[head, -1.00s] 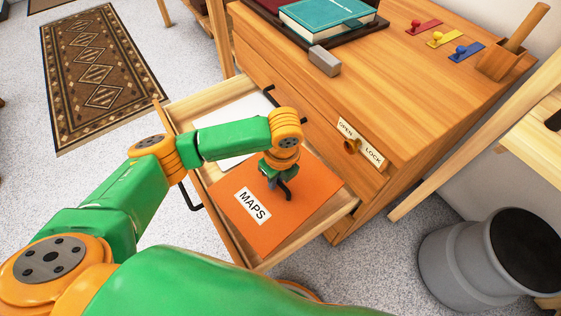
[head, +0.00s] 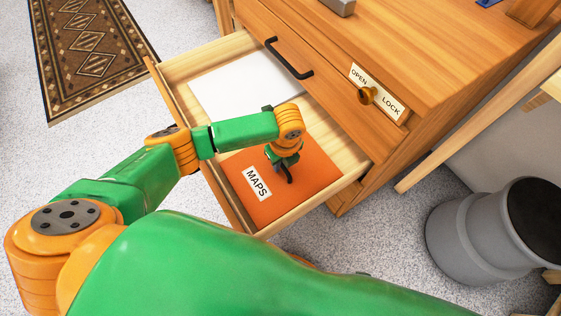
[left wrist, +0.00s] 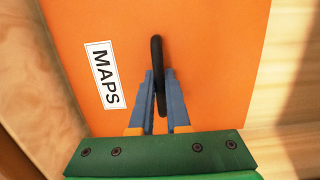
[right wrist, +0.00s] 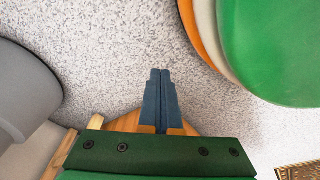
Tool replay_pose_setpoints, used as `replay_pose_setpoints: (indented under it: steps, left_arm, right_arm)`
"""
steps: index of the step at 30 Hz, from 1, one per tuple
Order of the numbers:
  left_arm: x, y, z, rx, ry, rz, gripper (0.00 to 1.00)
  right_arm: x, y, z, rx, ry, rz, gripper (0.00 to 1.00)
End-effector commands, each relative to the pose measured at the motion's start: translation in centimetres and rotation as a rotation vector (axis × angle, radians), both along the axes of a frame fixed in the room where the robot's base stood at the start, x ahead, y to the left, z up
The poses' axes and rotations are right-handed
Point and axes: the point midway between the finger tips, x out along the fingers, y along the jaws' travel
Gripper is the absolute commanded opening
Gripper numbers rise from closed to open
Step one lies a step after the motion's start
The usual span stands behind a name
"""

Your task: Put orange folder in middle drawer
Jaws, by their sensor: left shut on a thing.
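The orange folder (head: 315,176) with a white MAPS label lies inside the open drawer (head: 262,232), at its right end in the head view. My left gripper (head: 286,172) is above the folder and shut on its black handle (left wrist: 158,62). In the left wrist view the orange folder (left wrist: 215,60) fills most of the picture, and the gripper fingers (left wrist: 155,88) close on the handle. My right gripper (right wrist: 160,85) is shut and empty over the speckled floor in the right wrist view.
White paper (head: 245,88) lies in the left part of the drawer. A grey bin (head: 470,240) stands at right. A patterned rug (head: 90,50) is at upper left.

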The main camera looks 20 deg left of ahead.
Motion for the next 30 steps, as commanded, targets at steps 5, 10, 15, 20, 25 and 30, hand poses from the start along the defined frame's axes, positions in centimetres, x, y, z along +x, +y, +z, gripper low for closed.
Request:
replay_pose_setpoints:
  steps: [5,10,15,20,25,30]
  left_arm:
    - [0.0,0.0,-0.1,0.000,0.000,0.000,0.44]
    - [0.0,0.0,-0.1,0.000,0.000,0.000,0.44]
    - [0.0,-0.1,0.9,-0.002,-0.001,-0.001,0.44]
    - [-0.2,-0.5,4.7,-0.002,-0.003,-0.002,0.44]
    - [-0.5,-0.9,9.3,-0.003,-0.002,-0.002,0.44]
    - [-0.8,-1.2,11.8,-0.002,0.000,0.000,0.44]
  right_arm:
    - [0.0,0.0,0.0,0.000,-0.001,0.000,0.00]
    - [0.0,0.0,0.0,0.000,-0.001,0.000,0.00]
    - [0.0,-0.1,0.4,-0.001,-0.002,0.000,0.00]
    - [-1.6,-1.4,0.8,-0.019,0.008,0.000,0.00]
    - [-3.4,-2.9,1.4,-0.038,0.008,-0.001,0.00]
    - [-4.5,-3.8,1.6,-0.046,0.007,-0.002,0.00]
